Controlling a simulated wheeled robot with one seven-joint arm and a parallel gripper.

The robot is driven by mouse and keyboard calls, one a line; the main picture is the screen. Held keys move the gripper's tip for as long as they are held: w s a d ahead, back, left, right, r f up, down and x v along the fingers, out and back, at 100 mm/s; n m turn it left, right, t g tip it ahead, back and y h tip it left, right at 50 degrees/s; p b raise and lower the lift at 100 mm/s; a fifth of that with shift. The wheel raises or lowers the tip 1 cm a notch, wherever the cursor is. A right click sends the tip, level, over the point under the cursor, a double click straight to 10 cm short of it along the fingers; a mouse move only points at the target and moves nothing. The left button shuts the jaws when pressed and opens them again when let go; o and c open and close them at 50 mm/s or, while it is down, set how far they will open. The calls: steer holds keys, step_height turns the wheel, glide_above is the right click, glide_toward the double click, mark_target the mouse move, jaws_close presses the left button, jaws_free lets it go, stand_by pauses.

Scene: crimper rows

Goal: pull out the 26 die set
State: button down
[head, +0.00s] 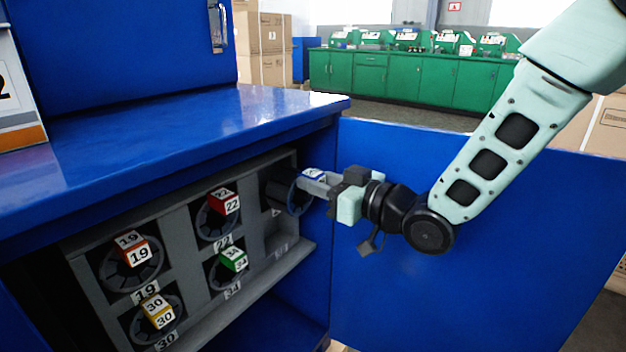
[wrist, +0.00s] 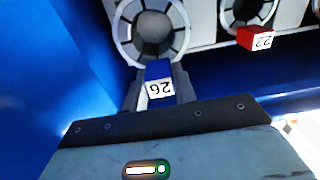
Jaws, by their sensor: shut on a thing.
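The 26 die set is a dark segmented ring (head: 284,190) with a blue block at its front, at the upper right of the grey rack. In the wrist view the ring (wrist: 126,34) is at the top, and its blue block (wrist: 159,69) carries a white label reading 26, upside down. My gripper (head: 312,184) is shut on this block, with one finger on each side in the wrist view (wrist: 158,88). In the head view the fingers partly cover the block, and its number is not readable. I cannot tell how far the ring stands out of its slot.
The rack (head: 190,199) also holds the red 22 (head: 224,202), green 34 (head: 233,259), orange 19 (head: 135,251) and yellow 30 (head: 158,312) die sets. Its lower right slot looks empty. The blue cabinet top (head: 200,125) overhangs the rack, and an open blue door (head: 450,270) stands behind my arm.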

steer(key=shift+r+v, duration=0.1)
steer(key=shift+v, duration=0.65)
steer(key=shift+r+v, duration=0.15)
steer(key=shift+v, duration=0.6)
